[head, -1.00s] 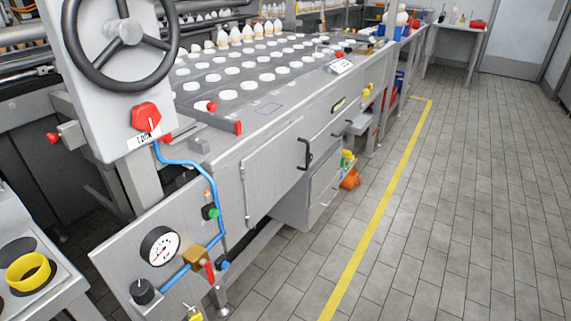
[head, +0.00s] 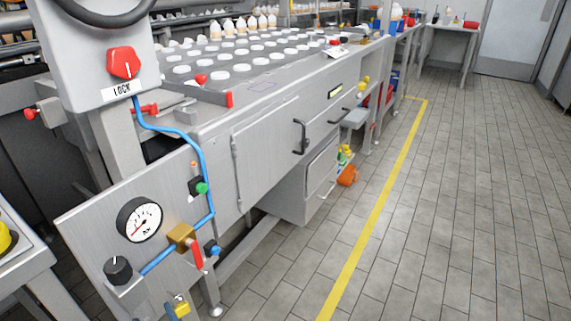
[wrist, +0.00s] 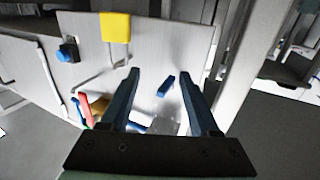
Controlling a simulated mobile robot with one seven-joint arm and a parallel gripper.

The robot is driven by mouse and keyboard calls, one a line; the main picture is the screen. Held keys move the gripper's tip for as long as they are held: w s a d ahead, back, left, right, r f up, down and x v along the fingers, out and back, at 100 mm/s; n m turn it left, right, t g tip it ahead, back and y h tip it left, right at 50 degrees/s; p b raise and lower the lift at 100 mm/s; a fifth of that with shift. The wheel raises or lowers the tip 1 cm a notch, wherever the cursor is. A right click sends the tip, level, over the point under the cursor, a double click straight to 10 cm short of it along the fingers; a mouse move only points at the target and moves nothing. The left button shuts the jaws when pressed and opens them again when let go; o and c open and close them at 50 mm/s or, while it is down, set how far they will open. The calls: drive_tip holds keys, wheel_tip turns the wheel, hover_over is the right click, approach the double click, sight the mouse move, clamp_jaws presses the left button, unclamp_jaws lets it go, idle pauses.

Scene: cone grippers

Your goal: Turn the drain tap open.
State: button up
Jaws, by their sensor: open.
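A brass valve body (head: 182,235) with a red lever (head: 196,254) sits on the blue pipe of the grey panel in the head view. The lever points down and slightly right. I cannot tell from any label whether it is the drain tap. In the wrist view the red lever (wrist: 85,110) and brass body show at lower left, partly hidden by my left finger. My gripper (wrist: 152,73) is open, its two dark fingers apart with nothing held. A small blue piece (wrist: 166,86) on the panel shows between the fingers. My gripper is not visible in the head view.
The panel also carries a pressure gauge (head: 139,220), a black knob (head: 118,270), a green button (head: 201,188) and a blue knob (head: 212,248). A yellow block (head: 181,307) hangs below. A red knob (head: 123,62) marked LOCK is above. Tiled floor (head: 430,230) is clear at right.

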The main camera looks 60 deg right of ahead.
drive_tip(key=b, duration=0.1)
drive_tip(key=f+y+b, duration=0.1)
drive_tip(key=b, duration=0.1)
drive_tip(key=shift+d+n+b, duration=0.2)
drive_tip(key=shift+n+b, duration=0.1)
drive_tip(key=n+y+b, duration=0.1)
drive_tip(key=b, duration=0.4)
drive_tip(key=shift+s+d+t+y+b, duration=0.1)
drive_tip(key=shift+t+y+b, duration=0.2)
drive_tip(key=shift+y+b, duration=0.1)
